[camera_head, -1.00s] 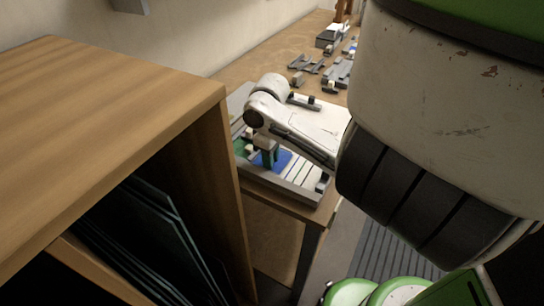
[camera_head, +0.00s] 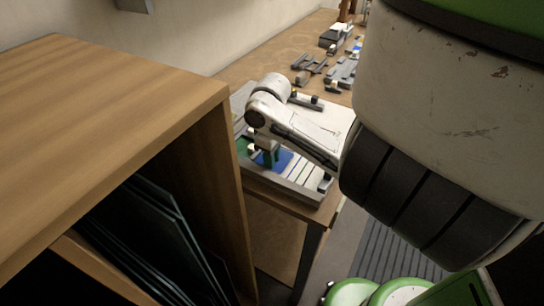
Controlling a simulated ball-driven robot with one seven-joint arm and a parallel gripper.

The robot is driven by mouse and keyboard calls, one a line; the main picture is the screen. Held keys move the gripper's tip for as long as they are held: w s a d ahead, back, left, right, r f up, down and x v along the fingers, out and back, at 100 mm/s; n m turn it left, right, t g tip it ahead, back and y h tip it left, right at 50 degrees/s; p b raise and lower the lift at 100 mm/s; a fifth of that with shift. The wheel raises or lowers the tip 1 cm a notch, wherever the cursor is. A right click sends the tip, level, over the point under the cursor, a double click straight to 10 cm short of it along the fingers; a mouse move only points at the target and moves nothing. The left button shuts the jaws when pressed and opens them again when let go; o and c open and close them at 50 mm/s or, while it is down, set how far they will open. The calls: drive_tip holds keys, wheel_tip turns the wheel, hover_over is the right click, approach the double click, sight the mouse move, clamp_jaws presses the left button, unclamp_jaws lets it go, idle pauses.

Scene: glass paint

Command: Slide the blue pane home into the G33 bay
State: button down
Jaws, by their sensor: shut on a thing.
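The blue pane (camera_head: 284,159) lies on the grey-framed tray (camera_head: 302,190) on the bench, beside a green pane (camera_head: 242,147) to its left. White strips run across the tray to the right of the blue pane. My gripper (camera_head: 269,160) points down at the left part of the blue pane, with its fingers closed there. My white arm hides the far part of the tray. I cannot read any bay label, so I cannot tell which bay is G33 or how the pane sits against it.
A wooden cabinet (camera_head: 110,85) with dark glass sheets (camera_head: 150,235) standing inside fills the left. Grey tools and blocks (camera_head: 310,65) lie on the bench (camera_head: 262,66) farther back. Floor shows to the right of the bench.

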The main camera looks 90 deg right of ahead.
drive_tip(key=c, duration=1)
unclamp_jaws()
drive_tip(key=shift+w, duration=0.15)
drive_tip(key=shift+o, duration=0.5)
drive_tip(key=shift+a, duration=0.1)
drive_tip(key=shift+w+a, duration=0.1)
drive_tip(key=shift+w+a+r+p, duration=0.1)
drive_tip(key=shift+r+p, duration=1.05)
drive_tip(key=shift+p, duration=0.05)
drive_tip(key=shift+s+d+r+p, duration=0.1)
drive_tip(key=shift+r+p, duration=0.45)
drive_tip(key=shift+s+d+r+p, duration=0.1)
drive_tip(key=shift+r+p, duration=0.45)
drive_tip(key=shift+s+r+p, duration=0.1)
drive_tip(key=shift+r+p, duration=1.2)
